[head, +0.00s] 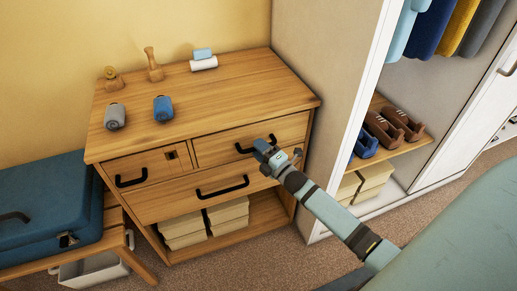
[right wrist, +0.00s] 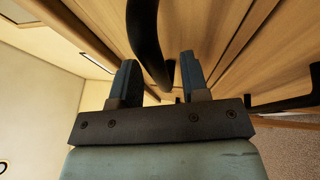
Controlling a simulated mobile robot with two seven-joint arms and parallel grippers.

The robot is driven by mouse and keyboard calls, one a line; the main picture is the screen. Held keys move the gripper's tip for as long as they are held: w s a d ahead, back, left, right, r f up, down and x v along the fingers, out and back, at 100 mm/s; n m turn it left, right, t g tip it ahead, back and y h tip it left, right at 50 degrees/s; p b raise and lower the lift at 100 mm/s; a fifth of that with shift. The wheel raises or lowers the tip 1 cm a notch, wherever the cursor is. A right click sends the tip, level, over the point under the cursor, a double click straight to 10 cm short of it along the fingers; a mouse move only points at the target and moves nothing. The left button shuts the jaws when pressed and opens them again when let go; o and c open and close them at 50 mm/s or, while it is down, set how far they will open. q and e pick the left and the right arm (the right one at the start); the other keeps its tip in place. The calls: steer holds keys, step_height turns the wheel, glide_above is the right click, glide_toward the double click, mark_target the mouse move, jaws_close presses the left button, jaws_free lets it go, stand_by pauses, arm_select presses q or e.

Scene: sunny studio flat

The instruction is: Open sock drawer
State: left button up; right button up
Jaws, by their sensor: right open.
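The wooden dresser (head: 225,88) has two small upper drawers and one wide drawer below. All three look shut. The upper right drawer (head: 215,148) has a black bar handle (head: 243,148), partly hidden by my gripper. The upper left drawer (head: 158,163) has a black handle (head: 130,180) and a small dark square mark. The wide drawer (head: 170,206) has its own handle (head: 222,189). My right gripper (head: 274,154) is open at the upper right handle. In the right wrist view, a black handle (right wrist: 147,40) runs between its two fingers (right wrist: 159,62); contact is unclear. My left gripper is out of view.
Rolled grey socks (head: 115,117), a blue roll (head: 163,108), wooden items and a white-and-blue item lie on the dresser top. A wardrobe panel (head: 325,100) stands close on the right. A blue suitcase (head: 45,215) rests on a bench at left. Boxes (head: 228,214) fill the lower shelf.

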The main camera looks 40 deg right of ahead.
steer(key=shift+w+r, duration=0.1)
steer(key=shift+w, duration=0.25)
jaws_close()
steer(key=shift+s, duration=0.1)
arm_select(q)
steer(key=p, duration=0.2)
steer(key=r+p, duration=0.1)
steer(key=p, duration=0.2)
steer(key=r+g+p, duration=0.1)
steer(key=p, duration=0.1)
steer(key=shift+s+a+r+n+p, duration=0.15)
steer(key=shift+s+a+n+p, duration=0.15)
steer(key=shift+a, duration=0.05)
arm_select(e)
steer(key=s+a, duration=0.3)
steer(key=s, duration=1)
steer(key=s+a, duration=0.3)
steer(key=s, duration=1)
steer(key=shift+a, duration=0.2)
